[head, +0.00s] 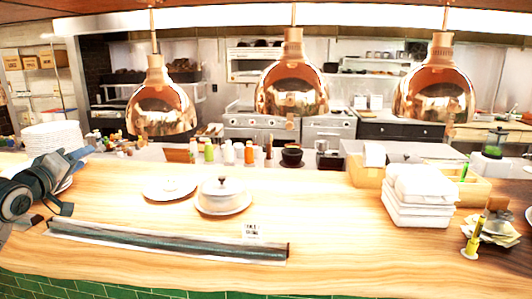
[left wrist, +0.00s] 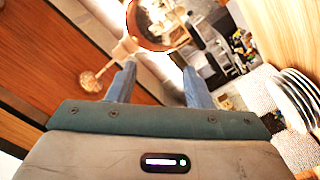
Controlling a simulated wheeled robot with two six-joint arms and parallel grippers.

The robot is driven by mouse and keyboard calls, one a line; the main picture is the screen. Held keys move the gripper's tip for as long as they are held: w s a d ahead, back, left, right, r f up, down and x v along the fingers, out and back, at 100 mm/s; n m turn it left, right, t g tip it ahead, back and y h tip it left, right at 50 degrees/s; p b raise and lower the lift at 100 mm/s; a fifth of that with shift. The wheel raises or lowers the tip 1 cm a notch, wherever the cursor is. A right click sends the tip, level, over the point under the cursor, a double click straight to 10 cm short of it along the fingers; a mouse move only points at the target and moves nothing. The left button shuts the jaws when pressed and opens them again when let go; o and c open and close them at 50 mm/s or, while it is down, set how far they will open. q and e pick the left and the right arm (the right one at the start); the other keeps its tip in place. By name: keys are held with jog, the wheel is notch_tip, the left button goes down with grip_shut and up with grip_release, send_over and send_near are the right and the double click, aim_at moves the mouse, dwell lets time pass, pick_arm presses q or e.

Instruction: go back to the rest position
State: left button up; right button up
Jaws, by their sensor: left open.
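My left gripper (head: 80,180) is at the left end of the wooden counter (head: 340,245), in front of the stacked white plates (head: 50,134). Its two fingers are spread apart. In the left wrist view the blue-grey fingers (left wrist: 160,72) are also apart, with nothing held between them. Plates stand at the right edge of that view (left wrist: 295,100). My right gripper is in neither view.
On the counter are a flat plate (head: 170,188), a lidded white dish (head: 222,194), a long dark rolled strip (head: 165,241), stacked white containers (head: 418,195) and a yellow bottle (head: 472,241). Copper lamps (head: 291,88) hang above. The front middle is clear.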

pick_arm(q)
jog(key=s+d+f+m+g, duration=0.2)
jog(key=s+d+f, duration=0.25)
jog(key=f, duration=0.65)
jog(key=s+d+f+m+g, duration=0.25)
jog(key=d+f, duration=0.25)
jog(key=f, duration=0.6)
jog(key=s+d+f+m+g, duration=0.1)
jog(key=s+d+f+g, duration=0.3)
jog(key=f, duration=0.7)
jog(key=s+d+f+m+g+y, duration=0.1)
jog(key=s+d+f+g, duration=0.2)
jog(key=s, duration=0.7)
jog(key=s+d+f+m+g+y, duration=0.1)
jog(key=s+d+f, duration=0.2)
jog(key=s+f, duration=0.5)
jog(key=s+d+f+m+g, duration=0.2)
jog(key=s+d, duration=0.1)
jog(key=s, duration=0.9)
jog(key=a+f+g, duration=0.1)
jog(key=a+f, duration=0.1)
jog(key=f, duration=1.4)
jog(key=a+f+g, duration=0.1)
jog(key=a+f, duration=0.1)
jog(key=f, duration=1.3)
jog(key=s+f+n, duration=0.1)
jog(key=s+f, duration=1.7)
jog(key=shift+a+f, duration=0.3)
jog(key=shift+f, duration=0.05)
